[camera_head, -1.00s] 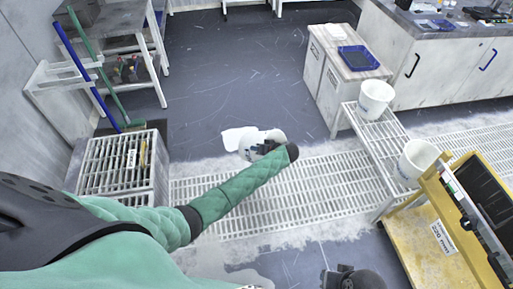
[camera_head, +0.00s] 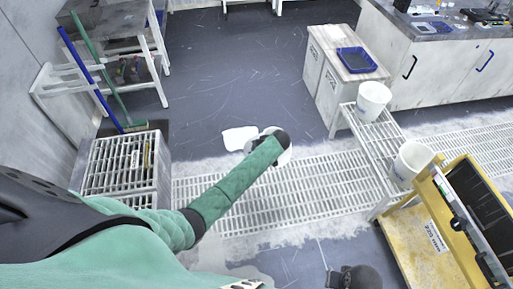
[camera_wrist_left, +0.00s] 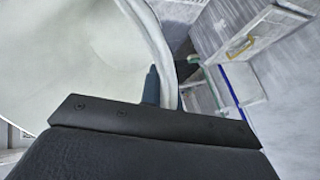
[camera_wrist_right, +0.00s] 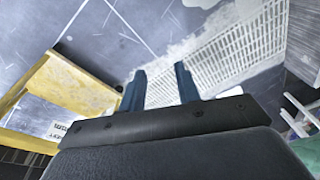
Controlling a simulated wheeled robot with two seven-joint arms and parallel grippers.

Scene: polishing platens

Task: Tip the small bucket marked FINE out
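My left gripper (camera_wrist_left: 165,92) is shut on the rim of a white bucket (camera_wrist_left: 60,60), whose pale inside fills the left of the left wrist view. In the head view this bucket (camera_head: 285,157) is mostly hidden behind my left wrist, above the floor grating. Its marking is out of sight, and I cannot tell its exact tilt or whether anything is in it. Two more white buckets stand on the slatted rack, one at the far end (camera_head: 373,100) and one at the near end (camera_head: 411,162); I cannot read their marks. My right gripper (camera_wrist_right: 160,88) is open and empty.
A yellow cart (camera_head: 425,235) stands at right, next to the slatted rack (camera_head: 377,138). A slatted crate (camera_head: 118,165) stands at left.

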